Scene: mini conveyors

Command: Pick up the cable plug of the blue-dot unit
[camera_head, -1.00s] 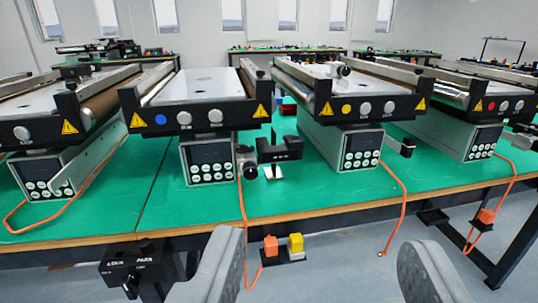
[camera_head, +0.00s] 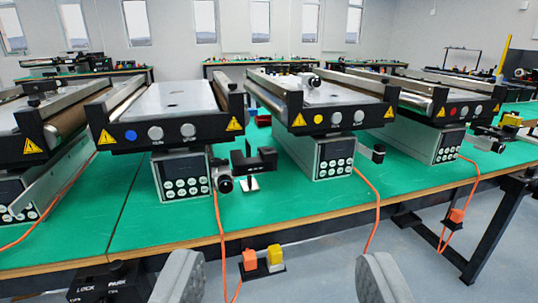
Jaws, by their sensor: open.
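The blue-dot unit is a mini conveyor (camera_head: 160,135) with a blue dot (camera_head: 131,135) on its black front bar, left of centre. Its orange cable (camera_head: 219,232) hangs over the bench's front edge and runs down beside an orange plug (camera_head: 250,260). The plug sits in a black holder below the edge, beside a yellow block (camera_head: 275,255). The cable appears to loop up to the orange plug, but the join is unclear. My gripper (camera_head: 280,285) is open and empty, its two grey fingers at the bottom, apart from the plug, which shows between them.
Yellow-dot (camera_head: 318,119) and red-dot (camera_head: 453,111) units stand to the right, each with an orange cable. Another orange plug (camera_head: 456,215) hangs at the far right. A black LOCK/PARK box (camera_head: 105,284) is at lower left. The green bench (camera_head: 280,212) has a wooden front edge; open floor lies at lower right.

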